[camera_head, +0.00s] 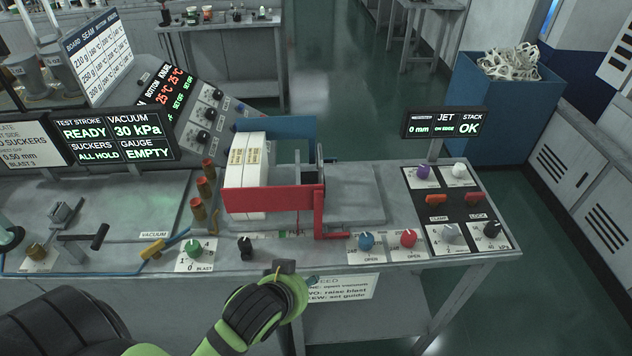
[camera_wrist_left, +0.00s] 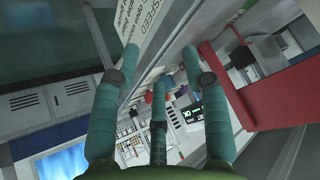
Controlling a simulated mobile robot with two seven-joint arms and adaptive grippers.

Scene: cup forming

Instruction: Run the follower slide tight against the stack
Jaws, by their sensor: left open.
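The stack of white blanks (camera_head: 246,172) stands upright at the left end of a magazine with a red front wall (camera_head: 268,199) and a blue back wall. A thin grey upright plate (camera_head: 298,172), which looks like the follower slide, stands to the right of the stack with a gap between them. A dark upright piece (camera_head: 319,165) is beside it at the right end. My left gripper (camera_head: 296,275) is in front of the bench edge, below the magazine, apart from the slide. In the left wrist view its teal fingers (camera_wrist_left: 158,68) are spread and empty. My right gripper does not show.
The red wall also shows in the wrist view (camera_wrist_left: 275,92). Knobs line the bench front: green (camera_head: 193,247), black (camera_head: 245,246), blue (camera_head: 366,241) and red (camera_head: 408,238). A red bracket (camera_head: 320,215) juts down at the magazine's right. The display (camera_head: 443,124) reads STACK OK and 0 mm.

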